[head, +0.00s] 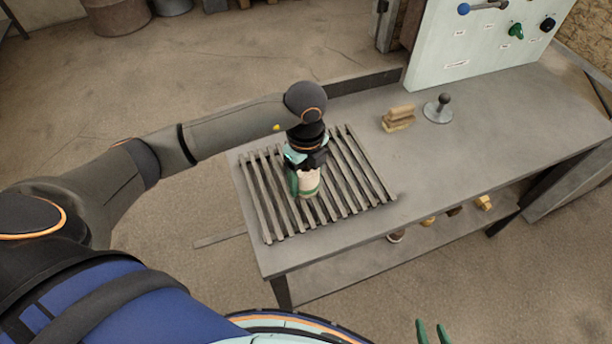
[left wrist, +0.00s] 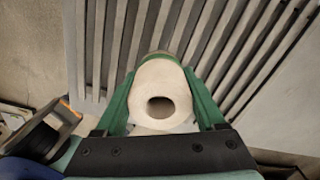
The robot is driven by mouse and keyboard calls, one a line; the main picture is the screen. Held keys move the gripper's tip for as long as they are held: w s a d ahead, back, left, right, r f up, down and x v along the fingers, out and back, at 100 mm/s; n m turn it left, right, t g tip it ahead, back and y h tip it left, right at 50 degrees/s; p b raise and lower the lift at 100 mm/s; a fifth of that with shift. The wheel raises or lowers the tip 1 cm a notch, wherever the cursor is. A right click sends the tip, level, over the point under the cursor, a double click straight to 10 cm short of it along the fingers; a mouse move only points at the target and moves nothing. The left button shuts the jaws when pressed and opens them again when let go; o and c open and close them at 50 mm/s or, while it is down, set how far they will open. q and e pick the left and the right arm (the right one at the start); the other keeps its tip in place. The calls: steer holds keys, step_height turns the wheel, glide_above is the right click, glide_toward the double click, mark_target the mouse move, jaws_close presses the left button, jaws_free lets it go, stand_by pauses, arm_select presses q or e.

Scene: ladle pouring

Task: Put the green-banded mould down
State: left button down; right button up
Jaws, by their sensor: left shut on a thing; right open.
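The green-banded mould (head: 309,179) is a pale, rounded block with a green band near its lower end. My left gripper (head: 304,183) is shut on it, over the slatted metal rack (head: 357,169) on the grey workbench. In the left wrist view, the mould (left wrist: 160,81) sits between the two green fingers of my left gripper (left wrist: 162,90), with a round dark hole in its top. The slats show behind it. Whether its base touches the slats I cannot tell. My right gripper (head: 432,333) shows only its green fingertips at the bottom edge, apart and empty.
A wooden-handled brush (head: 398,118) and a round-based tool with a dark knob (head: 438,109) stand on the bench (head: 480,130) right of the rack. A pale board (head: 480,40) with coloured handles rises behind. Small items lie on the lower shelf. The bench's right part is clear.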

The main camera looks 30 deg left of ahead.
arm_select(q)
steer(key=shift+w+f, duration=0.1)
steer(key=shift+f, duration=0.2)
steer(key=shift+f, duration=0.15)
jaws_free()
steer(key=shift+r, duration=0.25)
step_height(320, 180, up, 12)
steer(key=shift+f, duration=0.1)
stand_by(0.6)
